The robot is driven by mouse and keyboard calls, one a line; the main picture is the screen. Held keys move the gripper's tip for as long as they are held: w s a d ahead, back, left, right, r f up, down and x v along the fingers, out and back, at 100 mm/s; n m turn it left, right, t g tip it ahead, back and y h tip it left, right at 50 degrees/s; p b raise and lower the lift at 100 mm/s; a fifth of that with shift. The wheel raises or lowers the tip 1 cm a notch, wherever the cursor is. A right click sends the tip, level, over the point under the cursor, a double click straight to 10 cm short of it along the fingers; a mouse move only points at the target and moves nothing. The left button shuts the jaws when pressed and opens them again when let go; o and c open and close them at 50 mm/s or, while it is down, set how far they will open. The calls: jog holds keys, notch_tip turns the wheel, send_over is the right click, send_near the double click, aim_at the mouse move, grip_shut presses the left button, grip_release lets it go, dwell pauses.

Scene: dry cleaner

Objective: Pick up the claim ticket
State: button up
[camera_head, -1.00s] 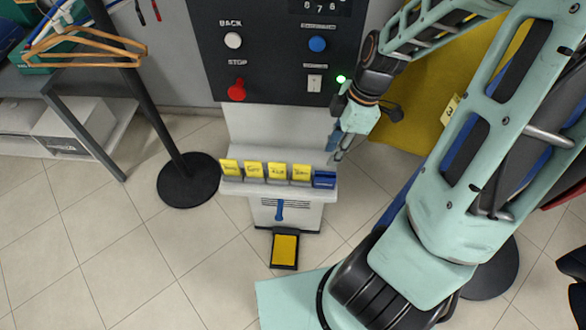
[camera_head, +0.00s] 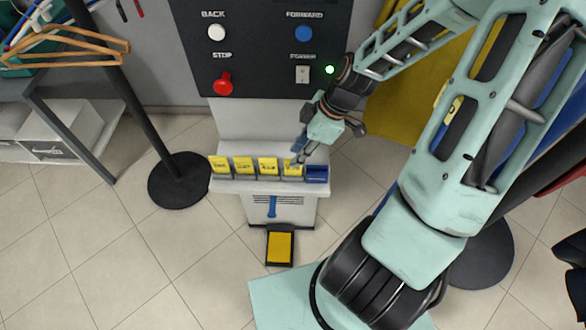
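Several yellow tickets stand upright in a row of grey holders on a narrow ledge (camera_head: 262,187) below the control panel. The rightmost yellow ticket (camera_head: 293,168) has my gripper (camera_head: 299,157) right at its top edge. The leftmost ticket (camera_head: 219,163) is at the far end of the row. The writing on the tickets is too small to read. My gripper points down and left; its fingers are small here, and I cannot tell their gap or whether they touch the ticket. A blue holder (camera_head: 317,174) stands at the right end of the row.
The black panel (camera_head: 265,60) above carries a red stop button (camera_head: 223,83), a white button and a blue button. A yellow pedal (camera_head: 280,247) lies on the floor below. A dark pole with a round base (camera_head: 182,179) stands at left, beside a hanger rack (camera_head: 70,45).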

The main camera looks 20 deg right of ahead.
aim_at(293, 169)
jog(key=shift+x, duration=1.95)
jog(key=shift+d, duration=0.1)
grip_shut()
